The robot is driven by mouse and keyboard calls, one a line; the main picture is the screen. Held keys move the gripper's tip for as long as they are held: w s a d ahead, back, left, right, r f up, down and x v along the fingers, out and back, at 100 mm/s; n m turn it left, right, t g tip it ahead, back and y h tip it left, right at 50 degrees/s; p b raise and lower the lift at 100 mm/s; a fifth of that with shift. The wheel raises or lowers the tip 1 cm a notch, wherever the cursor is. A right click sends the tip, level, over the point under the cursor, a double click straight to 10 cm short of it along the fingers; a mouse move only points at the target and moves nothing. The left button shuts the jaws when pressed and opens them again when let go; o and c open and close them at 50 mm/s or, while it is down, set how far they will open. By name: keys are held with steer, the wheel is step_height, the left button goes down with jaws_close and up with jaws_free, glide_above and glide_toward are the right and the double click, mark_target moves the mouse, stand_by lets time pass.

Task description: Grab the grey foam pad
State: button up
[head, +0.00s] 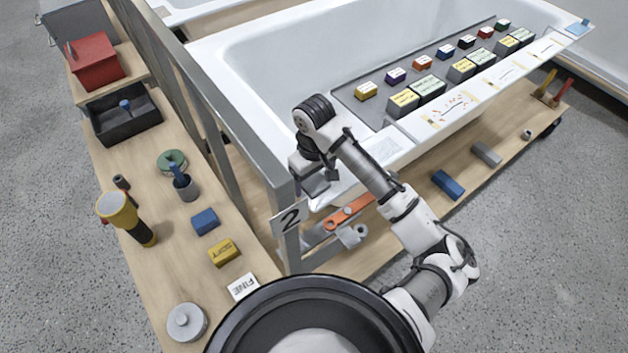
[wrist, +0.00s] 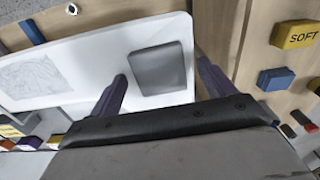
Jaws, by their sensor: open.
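The grey foam pad (wrist: 160,68) is a flat square with rounded corners, lying on the white tub rim in the wrist view. My gripper (wrist: 161,67) is open, with one dark finger on each side of the pad in that view and gaps between. The gap in height between fingers and pad is hard to judge. In the head view my gripper (head: 320,174) points down over the near corner of the tub, and partly hides the grey pad (head: 314,187) beneath it.
A wooden bench at left holds a blue block (head: 205,221), a yellow block (head: 224,252) and a yellow torch (head: 118,210). A board of coloured blocks (head: 405,99) spans the tub.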

steer(key=shift+f, duration=0.15)
steer(key=shift+c, duration=0.3)
steer(key=c, duration=0.9)
steer(key=shift+c, duration=0.5)
